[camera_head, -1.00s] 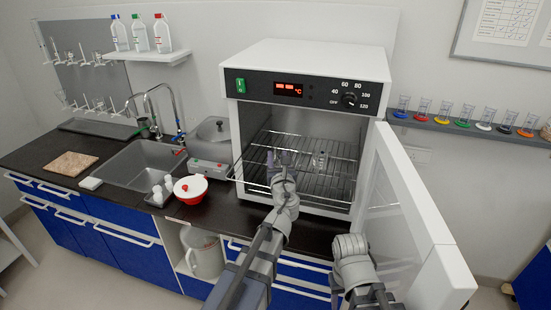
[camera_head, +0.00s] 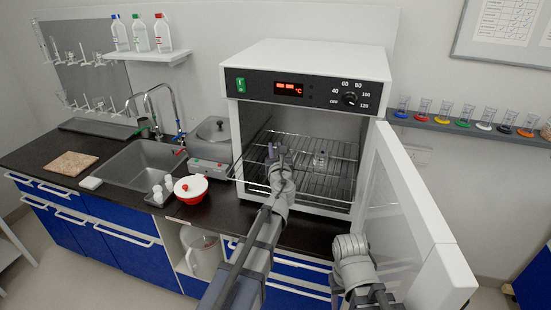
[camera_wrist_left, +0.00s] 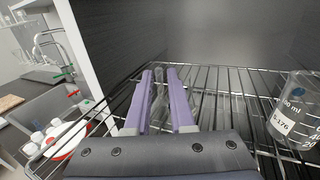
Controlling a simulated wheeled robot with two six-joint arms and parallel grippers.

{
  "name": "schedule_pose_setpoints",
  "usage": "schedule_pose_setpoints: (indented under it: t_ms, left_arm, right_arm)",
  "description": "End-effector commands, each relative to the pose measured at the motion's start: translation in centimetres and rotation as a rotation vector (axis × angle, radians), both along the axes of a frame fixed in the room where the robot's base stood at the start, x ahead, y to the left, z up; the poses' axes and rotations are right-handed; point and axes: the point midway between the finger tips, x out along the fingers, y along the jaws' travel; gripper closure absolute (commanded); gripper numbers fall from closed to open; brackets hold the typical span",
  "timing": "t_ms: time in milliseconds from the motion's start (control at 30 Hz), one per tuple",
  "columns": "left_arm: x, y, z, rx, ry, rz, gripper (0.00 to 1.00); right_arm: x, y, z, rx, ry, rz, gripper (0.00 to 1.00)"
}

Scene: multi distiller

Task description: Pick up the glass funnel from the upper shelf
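The oven's upper wire shelf (camera_head: 335,176) stands behind the open door; it also shows in the left wrist view (camera_wrist_left: 225,110). My left gripper (camera_head: 276,152) reaches in over the left part of this shelf. In the left wrist view its two purple fingers (camera_wrist_left: 161,78) are parallel with a gap between them. A clear glass shape, seemingly the glass funnel (camera_wrist_left: 160,108), shows in that gap, partly hidden by the fingers. I cannot tell whether they touch it. In the head view the gripper hides the funnel. My right gripper is out of view.
A glass beaker (camera_wrist_left: 298,112) stands on the shelf to the right, also seen in the head view (camera_head: 320,160). The oven door (camera_head: 405,215) is open to the right. A red-and-white pot (camera_head: 190,188) and a sink (camera_head: 142,165) are left of the oven.

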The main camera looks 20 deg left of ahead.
Motion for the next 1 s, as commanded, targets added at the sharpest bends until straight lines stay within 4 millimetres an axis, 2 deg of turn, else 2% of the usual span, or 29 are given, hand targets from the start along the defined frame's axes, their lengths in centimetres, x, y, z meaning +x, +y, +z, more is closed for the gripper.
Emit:
schedule_pose_setpoints:
  t_ms: [33,167,767,1000]
  left_arm:
    - [-0.01,-0.01,0.00,0.000,0.000,0.000,0.85]
    - [-0.01,-0.01,0.00,0.000,0.000,0.000,1.00]
    - [-0.01,-0.03,0.01,0.000,0.000,0.000,1.00]
    - [0.00,-0.02,0.89,0.000,0.000,0.000,1.00]
  right_arm:
    - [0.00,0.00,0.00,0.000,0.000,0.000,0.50]
    - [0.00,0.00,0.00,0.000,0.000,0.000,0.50]
    - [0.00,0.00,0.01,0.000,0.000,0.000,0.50]
    - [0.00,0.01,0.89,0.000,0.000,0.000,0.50]
